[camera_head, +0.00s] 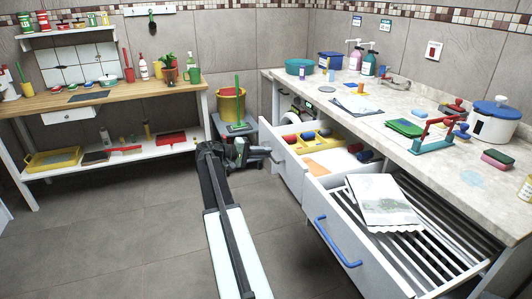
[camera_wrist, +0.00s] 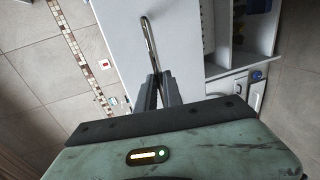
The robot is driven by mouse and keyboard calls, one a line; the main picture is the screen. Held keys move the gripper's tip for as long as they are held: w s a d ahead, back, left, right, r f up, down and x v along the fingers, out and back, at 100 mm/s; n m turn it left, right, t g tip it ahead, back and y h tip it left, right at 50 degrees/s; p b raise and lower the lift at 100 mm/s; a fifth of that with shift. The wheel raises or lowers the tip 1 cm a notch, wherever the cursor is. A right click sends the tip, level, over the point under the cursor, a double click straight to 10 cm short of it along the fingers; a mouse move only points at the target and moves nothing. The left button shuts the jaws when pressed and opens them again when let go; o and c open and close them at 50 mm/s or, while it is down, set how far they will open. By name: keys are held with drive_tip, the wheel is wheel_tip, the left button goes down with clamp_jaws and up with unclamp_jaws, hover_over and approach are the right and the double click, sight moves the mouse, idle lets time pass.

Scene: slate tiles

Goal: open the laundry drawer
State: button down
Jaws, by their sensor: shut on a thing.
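My gripper (camera_wrist: 158,82) is shut on the slim grey metal handle (camera_wrist: 150,42) of a white drawer front (camera_wrist: 118,30) in the wrist view. In the head view my gripper (camera_head: 268,153) reaches from the left to the white front (camera_head: 287,165) of the upper drawer under the counter. That drawer stands pulled out. It holds a yellow organizer (camera_head: 318,137) with red and blue items, an orange cloth and white things. The closed fingers partly hide the handle. I cannot read any label naming the drawer.
A wide drawer with a blue handle (camera_head: 338,243) stands open nearer me, with dark slats and a patterned cloth (camera_head: 383,203). The marble counter (camera_head: 400,100) runs above. The tiled floor (camera_head: 130,230) at left is clear.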

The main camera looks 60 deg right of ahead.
drive_tip(key=shift+d, duration=0.2)
drive_tip(key=c, duration=1.5)
unclamp_jaws()
drive_tip(key=shift+s, duration=0.1)
drive_tip(key=p+v, duration=0.1)
drive_tip(key=v, duration=0.6)
drive_tip(key=shift+w+a, duration=0.25)
drive_tip(key=shift+a, duration=0.05)
drive_tip(key=shift+w+r, duration=0.1)
